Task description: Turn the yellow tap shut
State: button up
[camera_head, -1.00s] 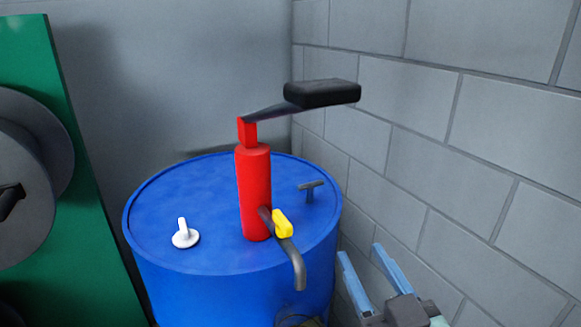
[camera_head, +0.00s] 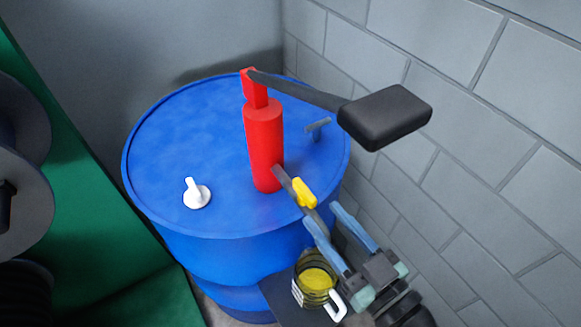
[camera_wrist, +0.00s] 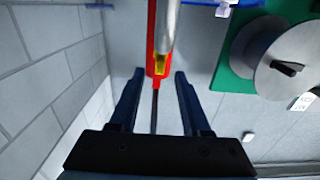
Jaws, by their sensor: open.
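The yellow tap (camera_head: 304,193) sits on the dark spout (camera_head: 286,179) of a red pump (camera_head: 265,150) on a blue drum. My gripper (camera_head: 324,216) is open and empty, just in front of and below the tap, with its fingertips pointing towards it. The fingers cover the spout's lower end in the head view. In the wrist view the yellow tap (camera_wrist: 160,66) shows between and just beyond the open fingertips (camera_wrist: 158,76), with the grey spout (camera_wrist: 166,25) above it. I cannot tell whether a finger touches the tap.
A jug (camera_head: 317,287) with yellow liquid stands below the spout on a dark stand (camera_head: 280,302). The pump's black handle (camera_head: 385,117) reaches out above my gripper. A white tap-shaped fitting (camera_head: 196,193) is on the drum lid (camera_head: 180,120). A block wall (camera_head: 470,120) is close on the right.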

aim_at(295, 180)
jog(key=p+x, duration=0.1)
jog(key=x, duration=0.9)
jog(key=shift+p, duration=0.4)
grip_shut()
